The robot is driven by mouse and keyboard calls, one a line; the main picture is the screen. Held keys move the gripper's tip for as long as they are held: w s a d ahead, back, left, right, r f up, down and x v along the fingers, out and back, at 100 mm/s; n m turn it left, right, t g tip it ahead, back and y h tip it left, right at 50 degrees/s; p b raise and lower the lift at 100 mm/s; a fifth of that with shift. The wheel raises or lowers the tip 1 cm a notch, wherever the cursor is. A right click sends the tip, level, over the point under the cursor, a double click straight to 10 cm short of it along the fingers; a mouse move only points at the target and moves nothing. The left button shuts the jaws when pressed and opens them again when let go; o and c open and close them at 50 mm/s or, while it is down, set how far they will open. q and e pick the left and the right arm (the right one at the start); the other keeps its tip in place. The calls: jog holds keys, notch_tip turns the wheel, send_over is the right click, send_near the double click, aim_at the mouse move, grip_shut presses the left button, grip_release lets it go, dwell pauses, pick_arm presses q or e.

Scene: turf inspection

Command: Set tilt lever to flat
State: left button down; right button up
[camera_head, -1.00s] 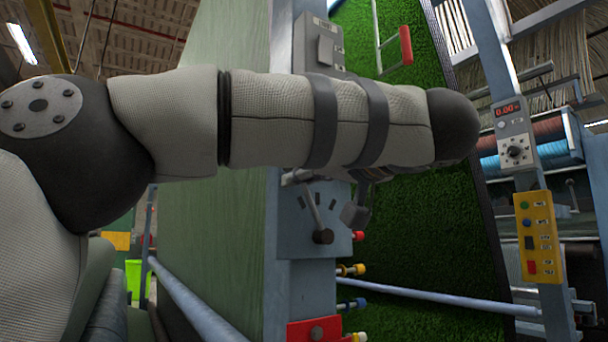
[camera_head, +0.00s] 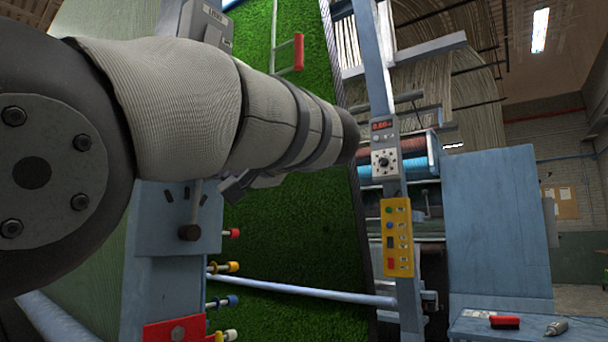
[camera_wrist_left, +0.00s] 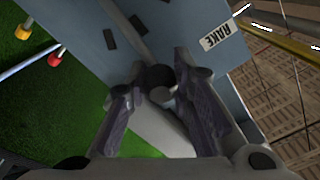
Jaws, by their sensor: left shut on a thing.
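The tilt lever (camera_head: 195,205) is a grey arm rising almost upright from a dark hub on a blue-grey plate (camera_head: 152,225). Its upper end is hidden behind my left arm in the head view. In the left wrist view its dark round knob (camera_wrist_left: 160,76) sits between the fingers of my left gripper (camera_wrist_left: 160,92), which is shut on it. The plate there has dark marks and a label reading RAKE, seen upside down. In the head view only a dark part of the gripper shows below my arm. My right gripper is not in view.
Green turf (camera_head: 285,235) hangs behind the plate. Pipe ends with red, yellow and blue caps stick out below it. A post to the right carries a dial unit (camera_head: 385,155) and a yellow button box (camera_head: 397,237). A blue bench (camera_head: 480,328) stands at the lower right.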

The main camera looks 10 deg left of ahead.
pick_arm(q)
jog(key=shift+w, duration=0.1)
dwell(0.3)
jog(key=c, duration=1.4)
grip_release()
jog(key=shift+o, duration=0.2)
